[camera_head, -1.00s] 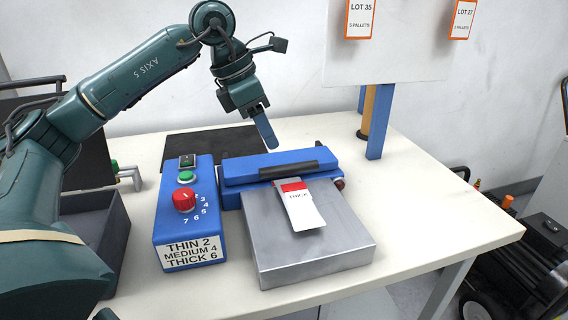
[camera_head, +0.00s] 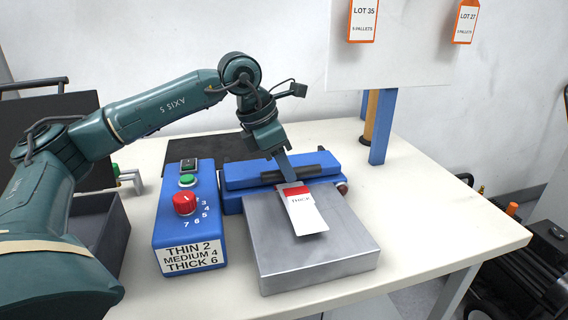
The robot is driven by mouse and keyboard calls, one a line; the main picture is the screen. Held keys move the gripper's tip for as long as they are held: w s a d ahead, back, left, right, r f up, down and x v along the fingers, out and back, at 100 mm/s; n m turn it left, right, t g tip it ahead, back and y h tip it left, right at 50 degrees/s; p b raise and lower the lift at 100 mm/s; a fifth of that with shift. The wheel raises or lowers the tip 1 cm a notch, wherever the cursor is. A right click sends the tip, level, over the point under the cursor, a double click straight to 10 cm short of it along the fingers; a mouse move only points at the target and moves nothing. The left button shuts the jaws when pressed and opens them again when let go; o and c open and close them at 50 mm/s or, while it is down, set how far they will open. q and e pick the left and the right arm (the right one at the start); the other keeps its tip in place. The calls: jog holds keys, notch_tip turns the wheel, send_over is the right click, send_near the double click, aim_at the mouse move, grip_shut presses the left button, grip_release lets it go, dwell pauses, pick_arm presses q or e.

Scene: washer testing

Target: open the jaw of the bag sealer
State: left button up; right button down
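The bag sealer stands on the table with a blue jaw (camera_head: 240,172), a black handle bar (camera_head: 308,171) along its front and a grey metal bed (camera_head: 318,262) before it. The jaw looks lowered. A white bag with a red band, marked THICK (camera_head: 308,215), lies on the bed with its top end at the jaw. My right gripper is not in view.
A blue control box (camera_head: 190,225) with a red knob and green button stands left of the sealer. A dark bin (camera_head: 98,225) is at the left. A blue post (camera_head: 380,125) holds a board behind. The table's right side (camera_head: 430,215) is clear.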

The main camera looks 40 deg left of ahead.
pick_arm(q)
grip_shut()
